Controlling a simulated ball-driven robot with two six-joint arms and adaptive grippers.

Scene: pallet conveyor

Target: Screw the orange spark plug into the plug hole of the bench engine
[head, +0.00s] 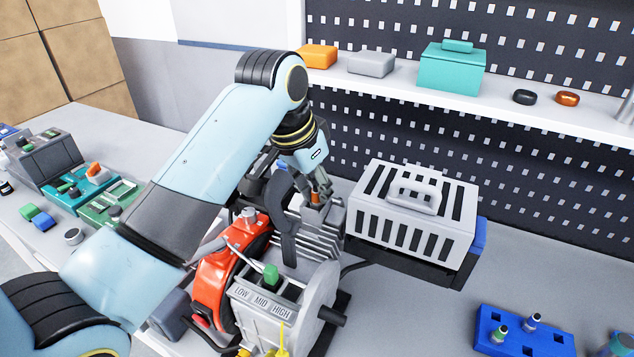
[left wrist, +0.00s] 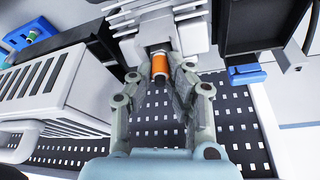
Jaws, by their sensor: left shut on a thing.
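The orange spark plug (left wrist: 159,67) is between the fingertips of my left gripper (left wrist: 160,80) in the left wrist view. Its far end meets the grey finned block of the bench engine (left wrist: 170,28); whether it sits in the plug hole cannot be told. In the head view, a bit of the orange plug (head: 316,198) shows below my left gripper (head: 318,188), at the top of the engine's grey fins (head: 318,240). The gripper is shut on the plug. The plug hole itself is hidden. My right gripper is not in view.
A grey slotted cover with a handle (head: 412,215) stands right of the fins. A red engine housing (head: 228,265) and a LOW/MID/HIGH lever panel (head: 265,300) are in front. A blue tray (head: 520,345) holds small plugs at lower right. A shelf (head: 400,85) with boxes runs behind.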

